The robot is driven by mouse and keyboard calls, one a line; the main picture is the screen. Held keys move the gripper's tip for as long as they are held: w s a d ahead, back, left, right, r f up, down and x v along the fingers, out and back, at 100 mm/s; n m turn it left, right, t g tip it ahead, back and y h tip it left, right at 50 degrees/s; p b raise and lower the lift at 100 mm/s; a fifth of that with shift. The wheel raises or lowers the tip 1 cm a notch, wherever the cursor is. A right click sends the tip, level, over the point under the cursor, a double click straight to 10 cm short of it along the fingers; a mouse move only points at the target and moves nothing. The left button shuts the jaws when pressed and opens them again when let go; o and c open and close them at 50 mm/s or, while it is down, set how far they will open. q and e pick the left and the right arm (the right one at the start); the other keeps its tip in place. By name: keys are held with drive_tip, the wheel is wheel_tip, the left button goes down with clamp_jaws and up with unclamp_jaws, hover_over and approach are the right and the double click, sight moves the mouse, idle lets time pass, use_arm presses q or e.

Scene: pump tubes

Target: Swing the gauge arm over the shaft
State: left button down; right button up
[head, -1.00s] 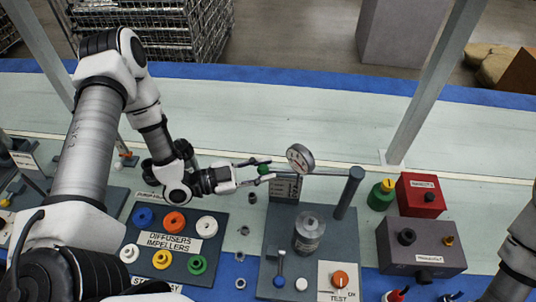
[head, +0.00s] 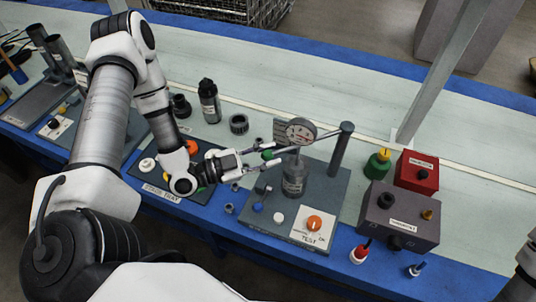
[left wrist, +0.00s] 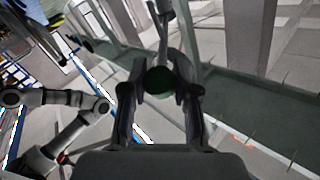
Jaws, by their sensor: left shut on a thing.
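The gauge arm reaches left from the dark upright post (head: 340,152) on the grey test plate (head: 330,190). My left gripper (head: 272,154) is shut on the green knob; the left wrist view shows the dark green knob (left wrist: 160,80) between the fingers. My right gripper is out of view.
A red box (head: 416,172), a green piece with a yellow top (head: 378,162) and a grey box (head: 398,216) stand right of the plate. A black ring (head: 238,124) lies behind.

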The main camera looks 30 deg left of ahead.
use_arm(q)
drive_tip(key=shift+s+d, duration=0.1)
drive_tip(key=shift+d, duration=0.05)
drive_tip(key=c, duration=0.9)
unclamp_jaws()
drive_tip(key=shift+o, duration=0.2)
drive_tip(key=shift+d, duration=0.15)
drive_tip(key=shift+s+a, duration=0.25)
drive_tip(key=shift+a, duration=0.1)
drive_tip(key=v, duration=0.6)
drive_tip(key=shift+s, duration=0.35)
drive_tip(key=shift+a, duration=0.15)
